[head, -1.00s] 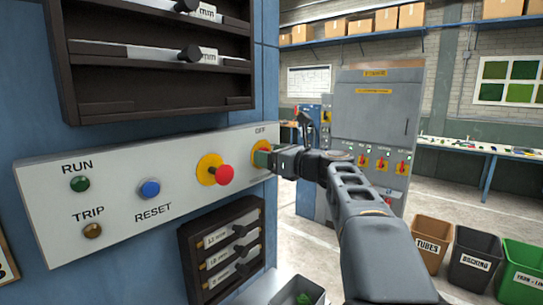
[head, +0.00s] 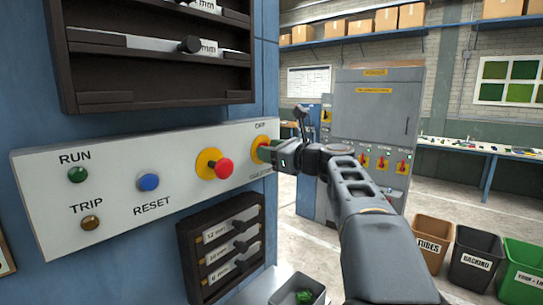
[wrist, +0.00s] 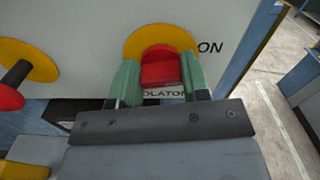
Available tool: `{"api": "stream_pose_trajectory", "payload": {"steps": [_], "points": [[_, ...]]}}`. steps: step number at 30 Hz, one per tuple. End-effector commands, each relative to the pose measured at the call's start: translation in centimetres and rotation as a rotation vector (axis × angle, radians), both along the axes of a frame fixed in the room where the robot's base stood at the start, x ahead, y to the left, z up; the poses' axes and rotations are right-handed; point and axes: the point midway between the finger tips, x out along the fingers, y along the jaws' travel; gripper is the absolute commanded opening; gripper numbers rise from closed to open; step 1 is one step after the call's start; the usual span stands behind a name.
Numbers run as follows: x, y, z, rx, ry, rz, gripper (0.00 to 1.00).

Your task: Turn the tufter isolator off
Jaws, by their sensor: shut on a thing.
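The isolator (head: 256,153) is a red handle on a round yellow plate at the right end of the white control panel (head: 110,180). The word OFF is above it in the head view. In the wrist view the yellow plate (wrist: 160,36) and red handle (wrist: 160,70) face me, with ON to the right and a partly covered ISOLATOR label below. My gripper (wrist: 160,82) is shut on the handle, with one green pad on its left and one on its right. In the head view my gripper (head: 272,154) hides much of the handle, and its exact angle is hard to tell.
A red mushroom button (head: 222,169) on a yellow plate is close left of the isolator. RUN, TRIP and RESET are further left. A dark rack (head: 222,250) hangs below the panel. A grey cabinet (head: 372,115) and bins (head: 475,262) stand to the right, with open floor between.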

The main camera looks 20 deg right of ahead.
Motion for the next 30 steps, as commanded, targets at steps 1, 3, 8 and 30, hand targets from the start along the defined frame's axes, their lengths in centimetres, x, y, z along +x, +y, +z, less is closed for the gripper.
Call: {"api": "stream_pose_trajectory", "payload": {"steps": [1, 3, 8, 30], "points": [[-0.01, 0.02, -0.4, -0.036, -0.019, -0.001, 0.19], [-0.02, 0.05, -0.43, -0.095, -0.046, -0.001, 0.19], [-0.06, 0.12, -0.44, -0.235, -0.109, 0.0, 0.19], [-0.14, 0.35, -0.6, -0.873, -0.4, 0.001, 0.19]]}}
